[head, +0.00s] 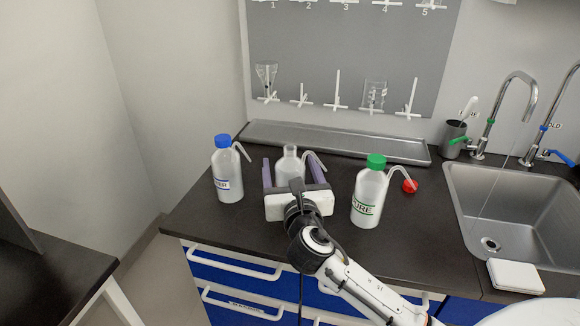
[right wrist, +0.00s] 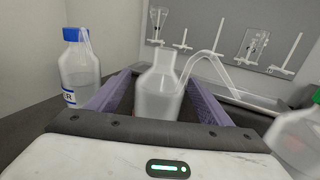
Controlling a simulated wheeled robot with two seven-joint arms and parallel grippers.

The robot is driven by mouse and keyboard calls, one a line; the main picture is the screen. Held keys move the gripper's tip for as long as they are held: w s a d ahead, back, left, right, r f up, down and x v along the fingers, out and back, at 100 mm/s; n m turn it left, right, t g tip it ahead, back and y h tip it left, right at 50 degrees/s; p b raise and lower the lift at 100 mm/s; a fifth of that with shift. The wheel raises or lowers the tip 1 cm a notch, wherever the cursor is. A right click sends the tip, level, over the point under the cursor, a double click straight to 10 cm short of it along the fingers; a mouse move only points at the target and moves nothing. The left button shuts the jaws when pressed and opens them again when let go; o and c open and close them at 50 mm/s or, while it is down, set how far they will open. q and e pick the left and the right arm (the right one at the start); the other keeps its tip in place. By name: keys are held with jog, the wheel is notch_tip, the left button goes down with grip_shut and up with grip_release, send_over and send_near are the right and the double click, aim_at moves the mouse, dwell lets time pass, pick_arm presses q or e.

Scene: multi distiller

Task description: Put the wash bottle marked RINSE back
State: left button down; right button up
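Three wash bottles stand upright on the dark counter. The middle bottle (head: 289,165) has a whitish top and a bent spout to the right; its lower part is hidden by my gripper in the head view, and no label can be read. My right gripper (head: 291,176) is open, its purple fingers on either side of this bottle with gaps visible. In the right wrist view the bottle (right wrist: 158,95) stands between the fingers. The word RINSE is not readable anywhere. My left gripper is not in view.
A blue-capped bottle (head: 228,178) ending in "ER" stands left; a green-capped bottle (head: 369,196) reading "URE" stands close on the right, by a red cap (head: 410,186). A metal tray (head: 335,141) lies behind under a peg board (head: 350,60). A sink (head: 510,205) is at right.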

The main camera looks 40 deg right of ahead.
jog(key=shift+r, duration=0.25)
jog(key=v, duration=1.2)
